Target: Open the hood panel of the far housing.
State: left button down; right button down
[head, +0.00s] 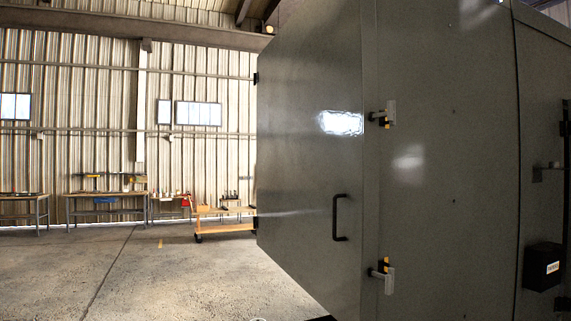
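A large dark grey metal housing (450,200) fills the right half of the head view, close to me. Its left face carries a flat panel (300,150) with a black bar handle (338,218) near the panel's right edge. Dark hinge-like fittings sit on the panel's left edge. An upper latch (385,115) and a lower latch (384,276) sit by the seam right of the handle. The panel looks shut along this seam. I cannot tell whether this is the far housing or its hood panel. Neither gripper is in view.
A black box with a label (542,267) sticks out of the housing at the lower right. An orange cart (222,212) and workbenches (105,195) stand by the corrugated back wall. The concrete floor (170,275) on the left is clear.

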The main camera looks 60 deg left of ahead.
aim_at(316, 218)
jog(key=u, duration=1.8)
